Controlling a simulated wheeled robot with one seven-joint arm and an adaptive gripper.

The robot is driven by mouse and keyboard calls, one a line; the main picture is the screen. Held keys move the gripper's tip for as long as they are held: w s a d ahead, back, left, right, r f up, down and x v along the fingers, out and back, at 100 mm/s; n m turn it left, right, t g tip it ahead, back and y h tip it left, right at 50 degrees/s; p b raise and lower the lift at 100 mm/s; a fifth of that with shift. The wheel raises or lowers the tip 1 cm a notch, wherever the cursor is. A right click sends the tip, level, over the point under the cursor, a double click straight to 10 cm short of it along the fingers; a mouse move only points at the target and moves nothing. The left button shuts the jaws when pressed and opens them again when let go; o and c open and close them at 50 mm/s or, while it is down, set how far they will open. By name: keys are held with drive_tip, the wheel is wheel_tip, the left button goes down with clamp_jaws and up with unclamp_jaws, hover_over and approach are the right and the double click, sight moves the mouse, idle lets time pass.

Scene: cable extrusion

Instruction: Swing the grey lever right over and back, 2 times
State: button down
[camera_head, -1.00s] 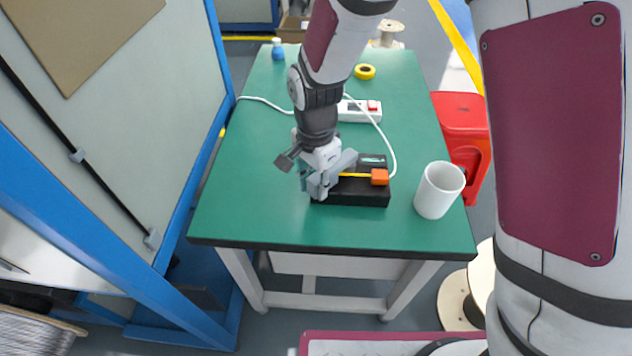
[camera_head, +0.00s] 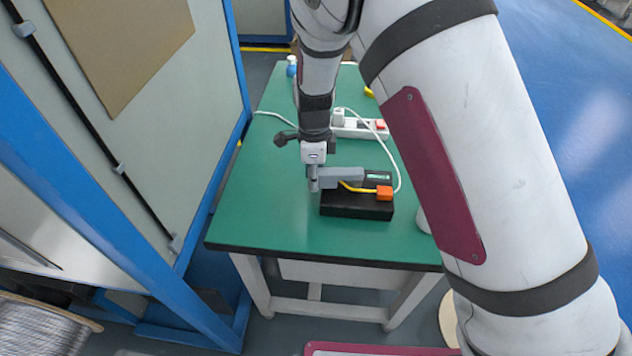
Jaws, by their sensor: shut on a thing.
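The black box (camera_head: 355,208) sits near the front of the green table. It carries a yellow strip (camera_head: 356,188) and an orange block (camera_head: 384,192) on its right end. A grey bar, which looks like the grey lever (camera_head: 342,174), lies across the back left of the box, its free end toward the right. My gripper (camera_head: 313,182) points down at the left end of the box and is shut on the lever's left end. The fingertips are small here, and the exact grip is hard to make out.
A white power strip (camera_head: 355,129) with a white cable lies behind the box on the green table (camera_head: 265,205). My own arm covers the right side and most of a white mug (camera_head: 424,219). The table's left part is clear. A blue-framed panel (camera_head: 215,150) stands at the left.

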drive_tip(key=w+m, duration=0.2)
drive_tip(key=shift+w+d+f+m, duration=0.1)
drive_tip(key=shift+m, duration=0.3)
drive_tip(key=shift+w+d+m, duration=0.15)
drive_tip(key=shift+w+m, duration=0.6)
drive_tip(key=shift+m, duration=0.15)
drive_tip(key=shift+w+d+m, duration=0.2)
drive_tip(key=shift+w+m, duration=0.3)
drive_tip(key=shift+m, duration=0.1)
drive_tip(key=shift+w+d+m, duration=0.2)
drive_tip(key=shift+w+m, duration=0.25)
drive_tip(key=shift+m, duration=0.15)
drive_tip(key=shift+w+d+m, duration=0.6)
drive_tip(key=shift+w+m, duration=0.2)
drive_tip(key=shift+m, duration=0.5)
drive_tip(key=c, duration=1.3)
unclamp_jaws()
drive_tip(key=shift+w, duration=0.1)
